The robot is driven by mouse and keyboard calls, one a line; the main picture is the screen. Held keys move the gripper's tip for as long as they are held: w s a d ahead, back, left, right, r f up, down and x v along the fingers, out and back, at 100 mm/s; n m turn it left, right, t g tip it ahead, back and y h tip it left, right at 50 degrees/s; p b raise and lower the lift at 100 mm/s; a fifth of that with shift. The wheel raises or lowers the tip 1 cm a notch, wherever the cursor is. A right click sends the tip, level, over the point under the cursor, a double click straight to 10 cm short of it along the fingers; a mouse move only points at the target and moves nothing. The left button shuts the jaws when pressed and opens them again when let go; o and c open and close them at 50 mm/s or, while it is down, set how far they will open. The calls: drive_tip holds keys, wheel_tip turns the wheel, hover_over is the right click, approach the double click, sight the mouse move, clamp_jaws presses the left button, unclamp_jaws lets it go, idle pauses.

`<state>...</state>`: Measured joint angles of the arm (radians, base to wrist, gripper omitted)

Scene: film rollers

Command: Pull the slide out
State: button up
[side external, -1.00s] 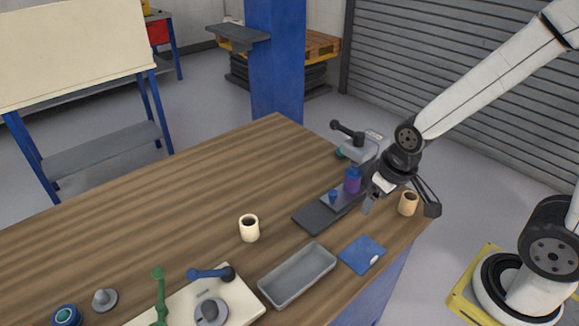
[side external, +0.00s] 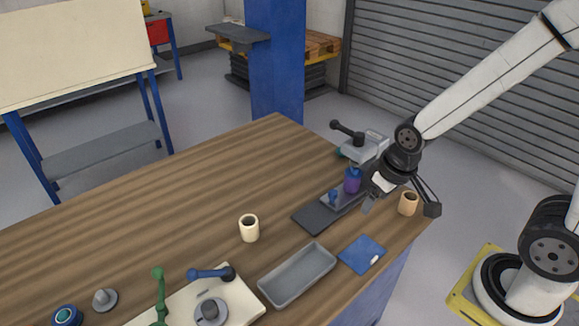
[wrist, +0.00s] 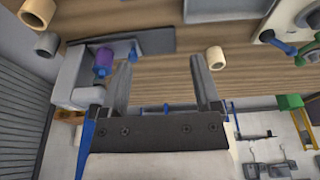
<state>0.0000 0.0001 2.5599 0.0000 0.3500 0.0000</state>
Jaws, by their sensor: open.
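A grey slide (side external: 347,205) lies on a dark flat base (side external: 312,218) at the right end of the table, running out from a grey housing (side external: 366,148). A small blue knob (side external: 333,196) stands on the slide; it also shows in the wrist view (wrist: 132,50). A purple roller with a blue top (side external: 352,181) stands upright behind the knob, by the housing. My gripper (side external: 368,204) is open and empty, to the right of the knob and roller and apart from them. In the wrist view its two fingers (wrist: 160,62) are wide apart, with bare wood between them.
A black-handled lever (side external: 347,131) sticks out from the housing. A cream cup (side external: 249,228), a grey tray (side external: 297,275) and a blue pad (side external: 362,254) lie nearer the front. The table's middle is clear.

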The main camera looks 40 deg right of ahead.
drive_tip(key=shift+c, duration=0.4)
drive_tip(key=n+g, duration=0.3)
drive_tip(key=n, duration=0.6)
hover_over(333, 191)
wheel_tip(333, 191, down, 9)
drive_tip(key=shift+s+r, duration=0.1)
drive_tip(key=shift+f, duration=0.25)
drive_tip(key=shift+f, duration=3.7)
clamp_jaws()
